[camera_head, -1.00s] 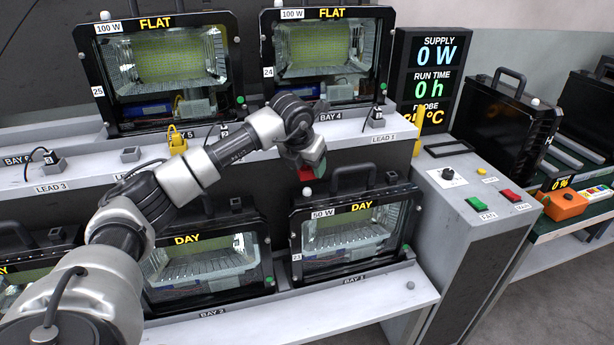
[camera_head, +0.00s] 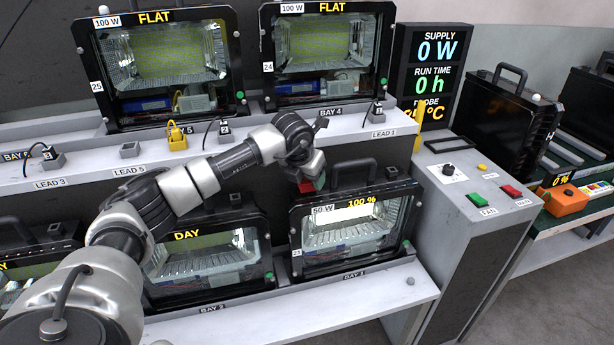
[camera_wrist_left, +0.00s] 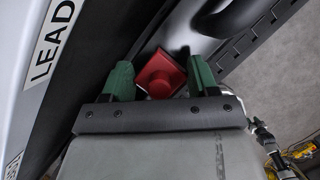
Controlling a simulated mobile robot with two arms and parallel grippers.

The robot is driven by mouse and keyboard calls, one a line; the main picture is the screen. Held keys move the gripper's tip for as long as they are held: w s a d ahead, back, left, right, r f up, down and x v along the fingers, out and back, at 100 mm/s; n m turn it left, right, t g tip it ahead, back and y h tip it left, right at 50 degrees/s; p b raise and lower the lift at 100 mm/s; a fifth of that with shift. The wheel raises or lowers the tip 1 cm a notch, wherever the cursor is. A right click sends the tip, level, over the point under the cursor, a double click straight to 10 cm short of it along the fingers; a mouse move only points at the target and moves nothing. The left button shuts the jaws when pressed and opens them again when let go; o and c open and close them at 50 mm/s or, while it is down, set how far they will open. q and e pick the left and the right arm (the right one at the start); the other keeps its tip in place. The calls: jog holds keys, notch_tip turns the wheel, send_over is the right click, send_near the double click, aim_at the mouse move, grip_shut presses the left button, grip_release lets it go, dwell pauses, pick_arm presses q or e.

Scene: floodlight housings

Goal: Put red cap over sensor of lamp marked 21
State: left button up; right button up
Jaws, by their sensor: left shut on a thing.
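The lit lamp (camera_head: 352,236) stands in BAY 1 on the lower shelf, with a small side label too small to read surely. Its display reads 100 %. My left gripper (camera_head: 312,183) is over the lamp's top left corner, shut on the red cap (camera_head: 306,187). In the left wrist view the red cap (camera_wrist_left: 162,75) sits between the green fingers of my left gripper (camera_wrist_left: 160,80), against the dark lamp top. The cap is at the place of the lamp's sensor, and the sensor is hidden from both views. My right gripper is out of view.
The lamp's handle (camera_head: 354,168) rises just right of my gripper. The upper shelf edge (camera_head: 300,140) with lead sockets lies behind the wrist. Lamps 25 (camera_head: 165,62) and 24 (camera_head: 322,55) stand above. A grey console (camera_head: 470,215) is at right.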

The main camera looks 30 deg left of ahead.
pick_arm(q)
jog(key=o, duration=0.9)
jog(key=shift+r+p, duration=0.45)
jog(key=shift+r, duration=0.1)
jog(key=v, duration=1.2)
jog(key=shift+r+b, duration=0.15)
jog(key=shift+b, duration=0.2)
